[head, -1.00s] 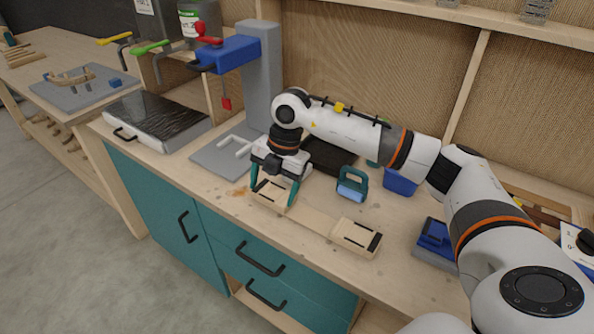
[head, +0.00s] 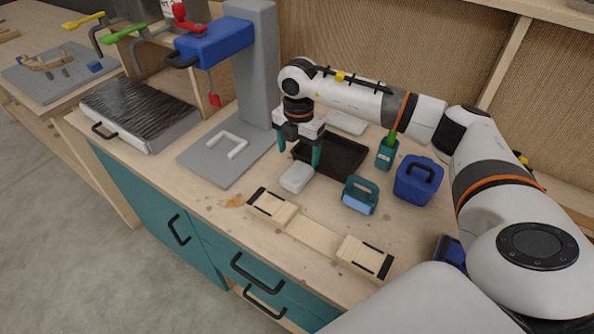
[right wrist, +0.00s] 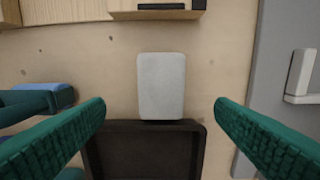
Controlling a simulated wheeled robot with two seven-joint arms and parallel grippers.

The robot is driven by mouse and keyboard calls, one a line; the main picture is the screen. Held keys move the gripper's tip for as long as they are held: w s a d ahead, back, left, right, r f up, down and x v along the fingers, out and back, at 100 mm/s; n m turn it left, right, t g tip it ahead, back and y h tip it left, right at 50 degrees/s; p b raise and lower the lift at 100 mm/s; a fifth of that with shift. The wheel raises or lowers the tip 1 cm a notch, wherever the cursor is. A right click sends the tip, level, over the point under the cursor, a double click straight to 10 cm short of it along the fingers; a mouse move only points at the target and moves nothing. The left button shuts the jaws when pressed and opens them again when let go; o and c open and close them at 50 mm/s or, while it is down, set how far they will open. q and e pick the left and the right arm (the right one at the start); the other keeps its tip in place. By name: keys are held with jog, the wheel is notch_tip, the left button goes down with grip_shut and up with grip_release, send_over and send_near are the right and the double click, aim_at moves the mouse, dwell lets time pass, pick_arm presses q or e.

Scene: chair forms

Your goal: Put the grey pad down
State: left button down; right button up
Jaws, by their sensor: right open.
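The light grey pad (head: 296,178) lies flat on the bench between the wooden form and the black tray (head: 342,152). In the right wrist view the pad (right wrist: 161,80) is between my fingers, with a gap on both sides, its lower end at the tray's rim (right wrist: 150,126). I cannot tell if it touches the rim. My right gripper (head: 299,158) is open and empty above the pad and the tray's near edge. My left gripper is out of view.
The wooden form (head: 315,234) lies in front. A teal-handled tool (head: 361,194) and a blue box (head: 418,182) stand to the right. A grey plate with a column (head: 253,65) and blue clamp head (head: 215,45) stands left. Bare bench lies around the form.

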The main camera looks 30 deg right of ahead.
aim_at(297, 172)
notch_tip(297, 172, down, 2)
jog(key=shift+w+f+p, duration=0.1)
jog(key=shift+f+p, duration=0.4)
jog(key=shift+f, duration=0.2)
jog(key=f, duration=0.1)
jog(key=f+p, duration=0.1)
jog(key=f, duration=0.1)
jog(key=shift+a+f, duration=0.2)
jog(key=shift+f, duration=0.5)
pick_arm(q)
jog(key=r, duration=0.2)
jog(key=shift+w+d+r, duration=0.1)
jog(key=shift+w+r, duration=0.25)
